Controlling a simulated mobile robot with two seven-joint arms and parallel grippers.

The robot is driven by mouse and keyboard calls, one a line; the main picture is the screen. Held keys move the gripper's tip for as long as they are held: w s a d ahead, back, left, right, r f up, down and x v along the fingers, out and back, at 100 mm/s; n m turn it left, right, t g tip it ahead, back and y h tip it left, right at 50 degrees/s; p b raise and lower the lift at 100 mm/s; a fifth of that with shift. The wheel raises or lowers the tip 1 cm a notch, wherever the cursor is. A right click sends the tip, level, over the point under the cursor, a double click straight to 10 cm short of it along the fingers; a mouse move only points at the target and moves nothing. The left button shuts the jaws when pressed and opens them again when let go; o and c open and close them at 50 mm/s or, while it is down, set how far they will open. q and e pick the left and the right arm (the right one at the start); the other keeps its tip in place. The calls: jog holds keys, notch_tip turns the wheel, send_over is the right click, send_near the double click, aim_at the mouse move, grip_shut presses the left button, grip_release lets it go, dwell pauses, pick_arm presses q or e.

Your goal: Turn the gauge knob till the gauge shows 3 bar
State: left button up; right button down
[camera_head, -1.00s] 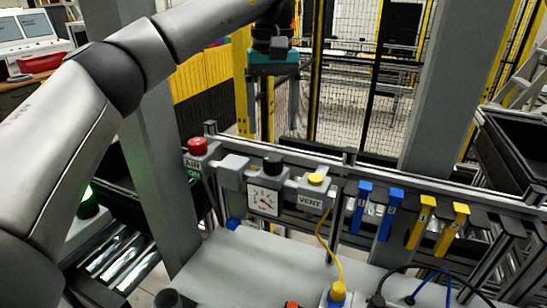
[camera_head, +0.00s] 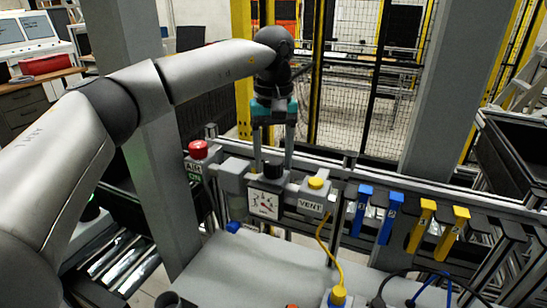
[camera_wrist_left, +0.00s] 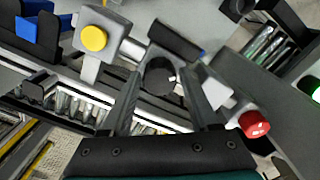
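The gauge (camera_head: 264,204) has a white square face with a dark-and-red needle; its reading is too small to tell. The black gauge knob (camera_head: 273,172) sits on top of the gauge block. My left gripper (camera_head: 273,162) points straight down over the knob. Its two grey fingers are apart, one on each side of the knob. In the left wrist view the dark round knob (camera_wrist_left: 160,78) shows between the open fingers, with gaps visible; I cannot tell whether either finger touches it. My right gripper is not in view.
A red AIR button (camera_head: 199,149) stands left of the gauge, and a yellow VENT button (camera_head: 317,183) stands close on its right. Blue levers (camera_head: 361,209) and yellow levers (camera_head: 421,224) hang farther right. A yellow hose (camera_head: 325,245) runs down to the grey table (camera_head: 240,270).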

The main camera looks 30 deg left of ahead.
pick_arm(q)
grip_shut()
jog(key=shift+n, duration=0.3)
jog(key=n+p, duration=0.1)
jog(key=n, duration=0.3)
jog(key=shift+r, duration=0.1)
jog(key=n+p, duration=0.1)
jog(key=n, duration=0.5)
jog(key=shift+n, duration=0.4)
jog(key=n+p, duration=0.1)
jog(key=n, duration=1.1)
jog(key=shift+p, duration=0.3)
jog(key=shift+n, duration=0.3)
